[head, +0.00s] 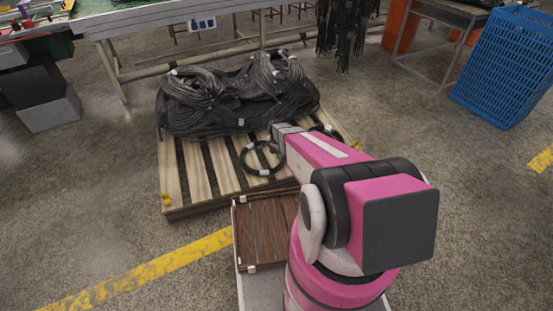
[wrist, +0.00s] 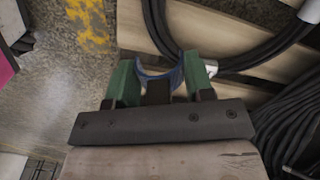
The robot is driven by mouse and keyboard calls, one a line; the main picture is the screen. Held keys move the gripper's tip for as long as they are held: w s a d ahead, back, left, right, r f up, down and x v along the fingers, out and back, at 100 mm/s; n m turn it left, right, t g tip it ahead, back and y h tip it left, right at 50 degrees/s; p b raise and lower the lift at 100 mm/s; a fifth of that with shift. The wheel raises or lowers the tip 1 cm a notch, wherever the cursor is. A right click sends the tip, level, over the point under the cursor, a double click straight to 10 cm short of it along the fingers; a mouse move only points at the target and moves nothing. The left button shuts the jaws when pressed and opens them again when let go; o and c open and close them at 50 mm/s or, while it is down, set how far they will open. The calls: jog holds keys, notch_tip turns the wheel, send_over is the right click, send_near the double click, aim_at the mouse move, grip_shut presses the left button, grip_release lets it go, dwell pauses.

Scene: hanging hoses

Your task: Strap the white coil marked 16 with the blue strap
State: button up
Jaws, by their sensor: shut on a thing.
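My gripper (wrist: 161,78) has green fingers either side of a curved blue strap (wrist: 163,77) in the wrist view, and is shut on it. A pale piece shows just behind the right finger. A dark coil (wrist: 240,60) with a white band (wrist: 309,10) lies past the right finger on pale boards. In the head view a dark coil (head: 247,165) with white bands lies on the pallet, left of my arm's end. The gripper itself is hidden there by my arm. I cannot read a 16 on any coil, nor make out a clearly white coil.
The wooden pallet (head: 199,175) carries a heap of dark hoses (head: 235,112) at its back. A blue crate (head: 505,65) stands at the right and a table (head: 165,18) at the back. Yellow floor tape (head: 150,268) runs at the front left. Open floor lies left of the pallet.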

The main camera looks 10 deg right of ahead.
aim_at(276, 167)
jog(key=shift+s+f+m, duration=0.15)
jog(key=shift+s+f, duration=0.05)
jog(key=shift+f, duration=0.75)
jog(key=shift+s+f+m, duration=0.15)
jog(key=shift+f, duration=0.75)
jog(key=shift+f, duration=0.15)
jog(key=shift+f, duration=1.75)
jog(key=shift+f, duration=1.85)
jog(key=o, duration=1)
